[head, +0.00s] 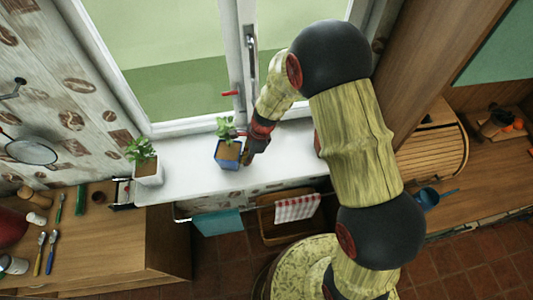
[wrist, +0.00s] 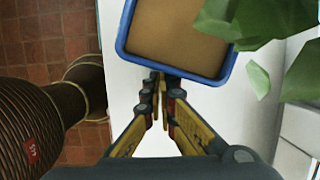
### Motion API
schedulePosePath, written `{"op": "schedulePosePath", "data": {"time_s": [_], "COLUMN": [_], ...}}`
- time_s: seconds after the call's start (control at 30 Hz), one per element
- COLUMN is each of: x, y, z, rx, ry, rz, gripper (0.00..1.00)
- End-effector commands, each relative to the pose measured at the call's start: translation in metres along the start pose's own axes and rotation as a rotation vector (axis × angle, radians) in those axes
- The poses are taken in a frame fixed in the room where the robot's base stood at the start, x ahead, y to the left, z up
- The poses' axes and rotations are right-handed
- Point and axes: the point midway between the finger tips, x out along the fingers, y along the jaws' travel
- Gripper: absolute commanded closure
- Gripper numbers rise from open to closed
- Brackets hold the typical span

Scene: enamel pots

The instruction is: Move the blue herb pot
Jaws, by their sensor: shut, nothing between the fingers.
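The blue herb pot (head: 228,155) stands on the white windowsill (head: 190,160) below the window. It is square with a blue rim, brown soil and a green leafy plant. My gripper (head: 246,160) is at the pot's right side in the head view. In the wrist view the pot (wrist: 175,68) fills the top middle, with leaves at the upper right. There my gripper (wrist: 160,78) has its fingertips together at the pot's near rim, with nothing between them. I cannot tell whether they touch the pot.
A white herb pot (head: 149,172) stands on the sill to the left. A rail below the sill holds a teal cloth (head: 217,222) and a checked cloth (head: 297,207). A wooden counter (head: 110,245) with utensils is at the lower left. The sill between the pots is clear.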

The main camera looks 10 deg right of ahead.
Motion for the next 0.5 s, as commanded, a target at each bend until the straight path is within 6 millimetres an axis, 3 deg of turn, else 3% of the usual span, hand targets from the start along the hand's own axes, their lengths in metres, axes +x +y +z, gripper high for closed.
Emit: {"op": "schedulePosePath", "data": {"time_s": [0.3, 0.5], "x": [0.023, 0.033], "y": [0.001, 0.000], "z": [0.086, 0.117], "rx": [-0.004, -0.002], "ry": [0.000, 0.000], "rz": [0.003, 0.000], "gripper": [1.00, 1.00]}}
